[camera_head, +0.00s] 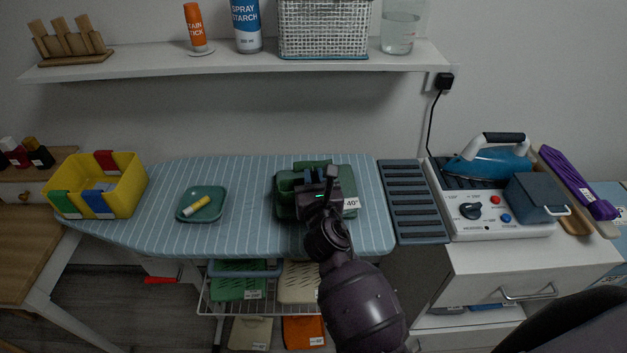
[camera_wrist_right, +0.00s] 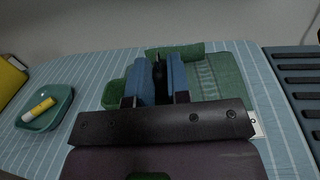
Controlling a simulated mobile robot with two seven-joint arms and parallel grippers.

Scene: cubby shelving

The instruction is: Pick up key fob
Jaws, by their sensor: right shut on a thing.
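My right gripper (camera_head: 318,180) is over the green folded cloth on the ironing board. In the right wrist view its two blue fingers (camera_wrist_right: 159,82) are shut on a small, narrow black thing, which I take to be the key fob (camera_wrist_right: 159,70). Most of the fob is hidden between the fingers, and I cannot make it out in the head view. I cannot tell whether it touches the cloth. My left gripper is not in view.
The green cloth (camera_head: 347,187) lies on the striped ironing board (camera_head: 250,235). A green dish (camera_head: 188,212) holds a yellow stick (camera_head: 197,206). A yellow bin (camera_head: 128,205) stands left. A slatted dark rack (camera_head: 415,205) and an iron (camera_head: 490,165) are right. A shelf (camera_head: 240,62) hangs above.

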